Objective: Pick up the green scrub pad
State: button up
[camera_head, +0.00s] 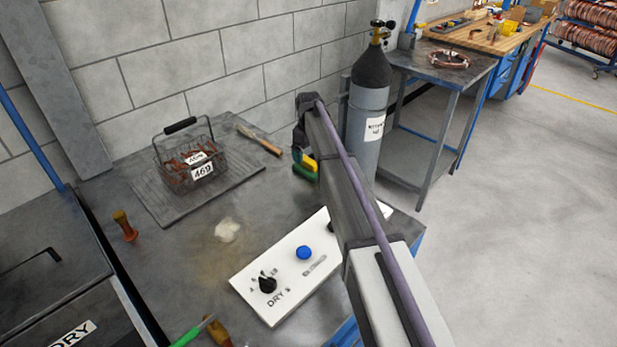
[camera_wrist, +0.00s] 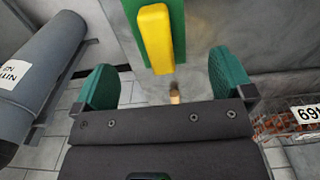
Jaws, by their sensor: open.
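The green scrub pad (camera_head: 305,173) with its yellow grip lies on the grey bench in the head view, partly hidden by my arm. In the wrist view the pad (camera_wrist: 176,16) is at the top centre, with its yellow grip facing the camera. My gripper (camera_wrist: 164,80) is open, its green fingertips wide apart and nothing held between them. The pad lies ahead of the gap between the fingertips, its near end roughly centred there. In the head view my gripper is beside the pad, mostly hidden by the arm; whether they touch cannot be told.
A wire basket (camera_head: 172,173) tagged 469 stands on a grey mat at the back left. A wooden-handled brush (camera_head: 259,140) lies near the wall. A grey gas cylinder (camera_head: 366,125) stands right of the bench. A white control panel (camera_head: 283,270) is at the front.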

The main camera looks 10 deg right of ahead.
aim_at(309, 160)
notch_tip(309, 160, down, 7)
jog(key=b, duration=0.5)
jog(key=shift+w+r, duration=0.1)
jog(key=shift+r, duration=0.35)
jog(key=shift+c, duration=0.2)
jog(key=c, duration=1)
